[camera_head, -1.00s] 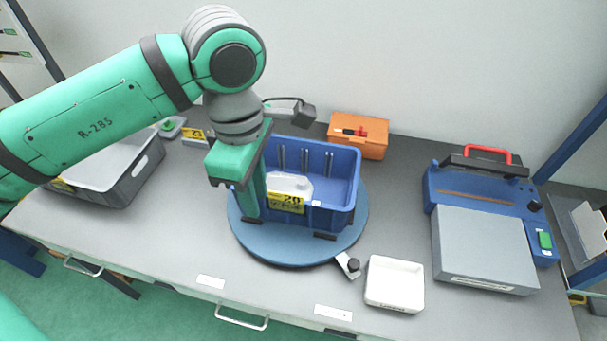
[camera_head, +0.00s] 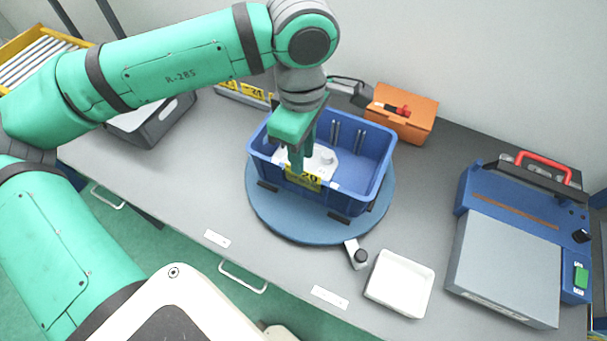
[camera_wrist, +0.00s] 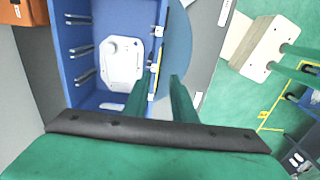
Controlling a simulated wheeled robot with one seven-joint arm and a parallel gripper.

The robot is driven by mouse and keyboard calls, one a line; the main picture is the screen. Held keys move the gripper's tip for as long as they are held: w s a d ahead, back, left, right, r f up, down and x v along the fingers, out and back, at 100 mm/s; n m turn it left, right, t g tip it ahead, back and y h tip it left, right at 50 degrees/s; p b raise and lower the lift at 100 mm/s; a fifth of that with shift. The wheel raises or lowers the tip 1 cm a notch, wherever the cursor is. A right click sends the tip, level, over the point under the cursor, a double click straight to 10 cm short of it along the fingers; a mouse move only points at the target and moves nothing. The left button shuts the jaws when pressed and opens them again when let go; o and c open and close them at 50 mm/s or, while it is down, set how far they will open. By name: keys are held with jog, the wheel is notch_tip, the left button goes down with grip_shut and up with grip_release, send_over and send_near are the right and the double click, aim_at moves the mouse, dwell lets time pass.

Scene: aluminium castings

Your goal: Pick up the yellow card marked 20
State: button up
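The yellow card marked 20 (camera_head: 312,179) is on the front wall of the blue crate (camera_head: 376,165), its left part hidden by a finger. In the wrist view the card (camera_wrist: 152,82) shows nearly edge-on as a thin yellow strip along the crate wall. My gripper (camera_head: 301,160) points down over that wall. In the wrist view my gripper (camera_wrist: 160,82) is open, one finger on the crate's inner side and one on its outer side, with a gap between them. Whether either finger touches the card I cannot tell.
An orange box (camera_head: 402,112) is behind, a white tray (camera_head: 399,284) at front right, a blue-grey machine (camera_head: 508,262) at right. Other yellow cards (camera_head: 245,90) stand at back left.

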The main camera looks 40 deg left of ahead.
jog(key=f, duration=0.5)
jog(key=shift+w+a, duration=0.15)
jog(key=shift+a, duration=0.2)
grip_shut()
